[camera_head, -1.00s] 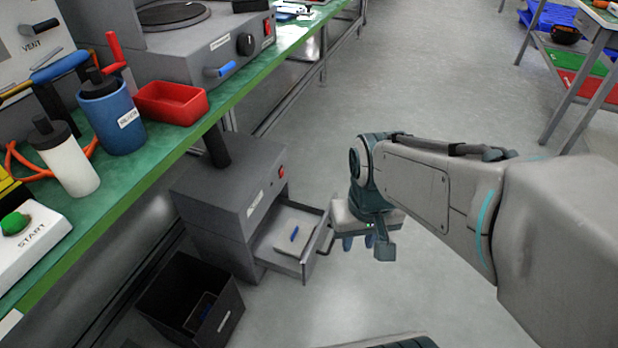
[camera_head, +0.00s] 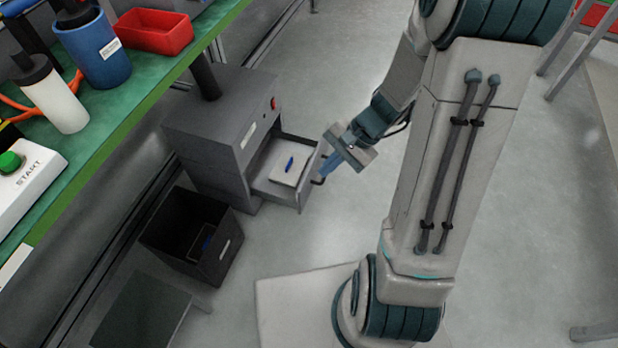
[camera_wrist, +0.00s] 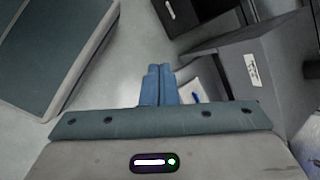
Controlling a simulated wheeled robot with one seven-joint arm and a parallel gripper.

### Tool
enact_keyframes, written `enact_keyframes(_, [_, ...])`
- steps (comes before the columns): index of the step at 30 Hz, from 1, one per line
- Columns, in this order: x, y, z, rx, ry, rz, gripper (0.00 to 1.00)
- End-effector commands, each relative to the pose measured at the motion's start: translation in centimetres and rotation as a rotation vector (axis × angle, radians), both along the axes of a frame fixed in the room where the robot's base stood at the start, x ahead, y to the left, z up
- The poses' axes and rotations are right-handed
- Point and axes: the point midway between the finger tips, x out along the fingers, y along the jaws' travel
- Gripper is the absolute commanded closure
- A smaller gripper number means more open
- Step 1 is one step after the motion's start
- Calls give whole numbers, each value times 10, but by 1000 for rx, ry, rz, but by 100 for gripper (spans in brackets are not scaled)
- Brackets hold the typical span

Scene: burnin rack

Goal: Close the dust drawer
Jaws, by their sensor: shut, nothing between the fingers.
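In the wrist view the fingers (camera_wrist: 159,70) are together and hide part of the drawer.
An open black bin (camera_head: 222,262) stands on the floor beside the cabinet, with something small inside. The green bench (camera_head: 130,105) above carries a red tray (camera_head: 152,33), a blue bottle (camera_head: 95,50) and a white START box (camera_head: 25,178). Floor right of the drawer is clear.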

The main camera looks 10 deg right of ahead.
Motion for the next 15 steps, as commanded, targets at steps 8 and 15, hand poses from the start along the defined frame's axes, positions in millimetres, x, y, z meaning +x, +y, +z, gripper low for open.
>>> enact_keyframes(8, [32,-24,-68,174,163,-423,100])
enact_keyframes(15, [43,-54,-135,276,296,-792,100])
